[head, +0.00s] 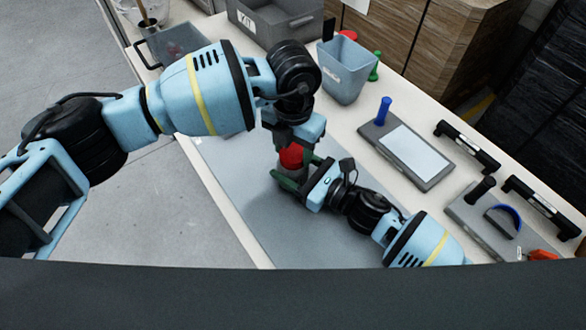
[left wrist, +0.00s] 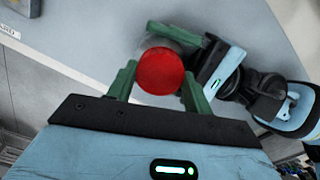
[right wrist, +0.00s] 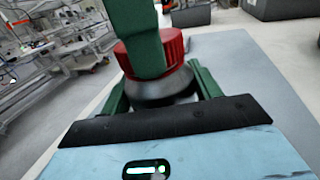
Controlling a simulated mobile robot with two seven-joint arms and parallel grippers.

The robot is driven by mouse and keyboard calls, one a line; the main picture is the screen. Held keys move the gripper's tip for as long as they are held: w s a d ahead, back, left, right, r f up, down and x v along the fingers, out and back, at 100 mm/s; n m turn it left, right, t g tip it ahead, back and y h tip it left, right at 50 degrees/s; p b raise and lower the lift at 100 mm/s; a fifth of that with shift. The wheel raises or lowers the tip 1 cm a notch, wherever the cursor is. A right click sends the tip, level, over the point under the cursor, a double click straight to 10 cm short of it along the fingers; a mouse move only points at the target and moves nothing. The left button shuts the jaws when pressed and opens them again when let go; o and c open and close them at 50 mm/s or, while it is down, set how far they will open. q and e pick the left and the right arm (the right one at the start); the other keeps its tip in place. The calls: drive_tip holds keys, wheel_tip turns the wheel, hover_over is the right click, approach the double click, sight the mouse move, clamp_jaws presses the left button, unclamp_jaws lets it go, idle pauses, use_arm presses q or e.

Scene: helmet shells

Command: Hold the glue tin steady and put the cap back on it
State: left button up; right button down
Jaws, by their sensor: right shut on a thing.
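The red cap (head: 291,156) is right above the top of the grey glue tin (right wrist: 165,88), lined up with it. A finger hides part of the join, so I cannot tell whether it is seated. My left gripper (left wrist: 160,77) points down with its green fingers on either side of the cap (left wrist: 160,72). I cannot tell whether they press on it. In the right wrist view one left finger crosses the front of the cap (right wrist: 173,48). My right gripper (right wrist: 163,90) is shut on the tin from the side, below the cap. The tin looks upright.
A grey mat (head: 330,235) lies under the tin on the white table. A blue-grey bin (head: 344,75), a grey panel with a blue-handled tool (head: 384,110) and black bar handles (head: 467,147) stand to the right. A grey crate (head: 275,20) is at the back.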

use_arm(q)
drive_tip(key=shift+c, duration=1.1)
drive_tip(key=m, duration=0.4)
drive_tip(key=shift+m, duration=0.3)
drive_tip(key=m, duration=0.2)
drive_tip(key=shift+m, duration=0.4)
drive_tip(key=m, duration=0.4)
drive_tip(key=shift+m, duration=0.3)
drive_tip(key=o, duration=1.1)
drive_tip(key=shift+r, duration=0.1)
drive_tip(key=shift+r, duration=2.15)
